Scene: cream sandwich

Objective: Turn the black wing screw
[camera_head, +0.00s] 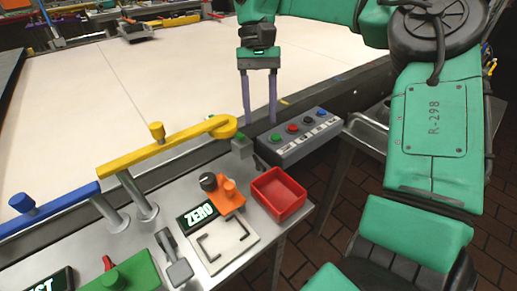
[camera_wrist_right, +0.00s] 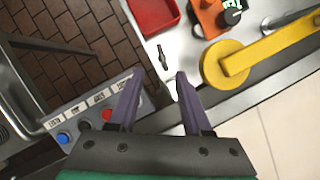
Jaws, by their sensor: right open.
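A small dark piece (camera_wrist_right: 162,57), possibly the black wing screw, shows on the pale bench edge in the right wrist view, just ahead of my fingers. A small dark piece (camera_head: 260,162) also shows near the bench edge in the head view; its shape is too small to tell. A round black knob (camera_head: 208,181) sits by an orange block; it also shows in the wrist view (camera_wrist_right: 230,17). My right gripper (camera_head: 259,122) has its purple fingers apart and points down above the bench edge, with nothing between the fingertips (camera_wrist_right: 157,80). My left gripper is out of view.
A yellow arm with a round end (camera_head: 170,148) and a red tray (camera_head: 279,190) are close to the gripper. A grey button box (camera_head: 300,150) stands right of the fingers. A blue arm (camera_head: 50,213) and green block (camera_head: 130,275) lie left. A broad pale surface (camera_head: 120,90) is behind.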

